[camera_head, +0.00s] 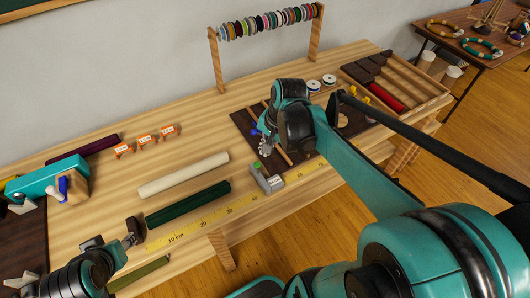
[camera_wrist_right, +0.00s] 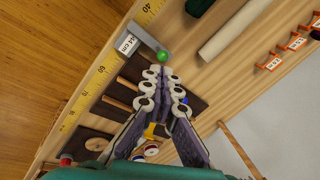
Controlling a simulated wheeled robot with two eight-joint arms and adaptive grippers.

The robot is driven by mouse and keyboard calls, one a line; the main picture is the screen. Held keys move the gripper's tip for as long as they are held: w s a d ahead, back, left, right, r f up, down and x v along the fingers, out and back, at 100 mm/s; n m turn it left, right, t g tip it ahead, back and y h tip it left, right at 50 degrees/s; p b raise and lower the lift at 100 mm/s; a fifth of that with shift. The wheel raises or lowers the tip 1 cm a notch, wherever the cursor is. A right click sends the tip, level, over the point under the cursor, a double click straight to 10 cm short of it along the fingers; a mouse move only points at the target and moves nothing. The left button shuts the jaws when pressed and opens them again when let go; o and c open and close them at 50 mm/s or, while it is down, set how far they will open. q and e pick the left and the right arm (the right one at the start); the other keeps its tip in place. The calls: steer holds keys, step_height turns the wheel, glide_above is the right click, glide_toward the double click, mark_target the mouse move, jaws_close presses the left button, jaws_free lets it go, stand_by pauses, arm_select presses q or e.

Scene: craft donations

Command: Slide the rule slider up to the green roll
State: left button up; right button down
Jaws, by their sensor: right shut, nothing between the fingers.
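The dark green roll (camera_head: 188,203) lies along the back edge of the yellow rule (camera_head: 215,213); its end also shows in the right wrist view (camera_wrist_right: 198,6). The grey rule slider (camera_head: 268,182) sits on the rule to the right of the roll, with a clear gap between them. In the right wrist view the slider (camera_wrist_right: 150,46) carries a "44 cm" label and a green knob. My right gripper (camera_wrist_right: 158,74) is shut and empty, just behind the slider and close to the knob. My left gripper (camera_head: 122,246) is at the lower left; its fingers are unclear.
A cream roll (camera_head: 183,175) lies behind the green one. A brown board (camera_head: 242,121) with sticks is under and around my right gripper. Orange label holders (camera_head: 145,140), a ribbon rack (camera_head: 212,48) and a compartment tray (camera_head: 430,88) stand farther back. The rule between slider and roll is clear.

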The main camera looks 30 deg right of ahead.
steer(key=w+d+f+m+g+y+p, duration=0.2)
steer(key=w+d+m+p, duration=0.15)
steer(key=d+m, duration=0.55)
steer(key=w+a+f+b, duration=0.1)
steer(key=a+f+b, duration=0.4)
steer(key=f, duration=0.5)
steer(key=shift+w+a+f+n, duration=0.35)
steer(key=shift+w+a+n, duration=0.05)
steer(key=shift+a, duration=0.05)
steer(key=shift+a, duration=0.15)
steer(key=a, duration=1.2)
